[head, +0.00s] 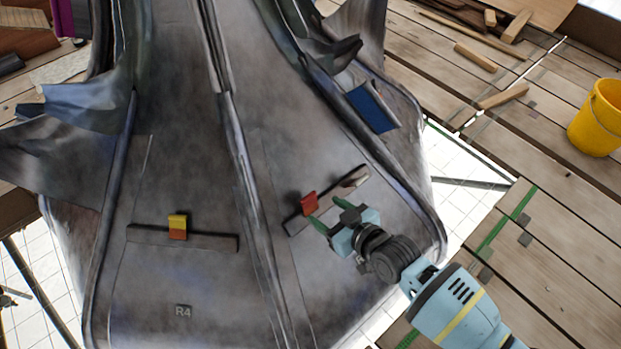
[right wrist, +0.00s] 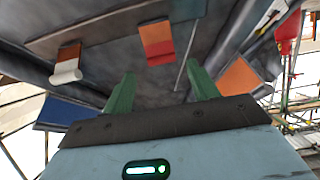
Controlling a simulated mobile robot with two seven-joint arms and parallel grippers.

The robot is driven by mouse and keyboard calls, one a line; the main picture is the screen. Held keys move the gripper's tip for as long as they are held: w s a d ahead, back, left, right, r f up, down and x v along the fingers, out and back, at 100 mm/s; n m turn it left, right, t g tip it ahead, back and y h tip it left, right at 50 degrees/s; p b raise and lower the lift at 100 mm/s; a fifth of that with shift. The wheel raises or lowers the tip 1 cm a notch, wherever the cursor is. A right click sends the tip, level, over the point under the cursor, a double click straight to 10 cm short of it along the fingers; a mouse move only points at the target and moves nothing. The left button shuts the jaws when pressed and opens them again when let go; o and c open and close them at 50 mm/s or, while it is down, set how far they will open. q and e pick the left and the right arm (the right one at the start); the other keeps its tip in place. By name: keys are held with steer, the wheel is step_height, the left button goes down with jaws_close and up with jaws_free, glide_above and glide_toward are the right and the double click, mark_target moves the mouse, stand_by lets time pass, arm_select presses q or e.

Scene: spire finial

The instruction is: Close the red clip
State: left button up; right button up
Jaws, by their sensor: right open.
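The red clip (head: 309,202) sits near the left end of a short grey bar (head: 330,200) on the right-hand face of the metal spire. In the right wrist view the red clip (right wrist: 158,45) shows a red band with orange parts, and it lies beyond the fingertips. My right gripper (head: 331,213) has green fingers spread apart, just right of and below the clip in the head view. The fingers (right wrist: 162,88) hold nothing. I cannot tell whether they touch the clip, or how far its flap stands open. My left gripper is not in view.
A yellow-and-orange clip (head: 178,227) sits on another bar (head: 215,241) on the left face. A blue panel (head: 372,107) is higher up. A yellow bucket (head: 597,118) stands on planks at right.

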mark_target(310, 200)
steer(key=shift+b+x, duration=0.45)
steer(key=shift+x, duration=0.4)
steer(key=b+x, duration=0.2)
steer(key=x, duration=0.3)
steer(key=shift+r, duration=0.1)
steer(key=shift+w+a+b, duration=0.4)
steer(key=shift+a+b, duration=0.05)
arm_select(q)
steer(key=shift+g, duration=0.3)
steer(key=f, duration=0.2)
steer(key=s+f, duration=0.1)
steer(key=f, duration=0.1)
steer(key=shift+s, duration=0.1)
arm_select(e)
steer(key=shift+c, duration=0.5)
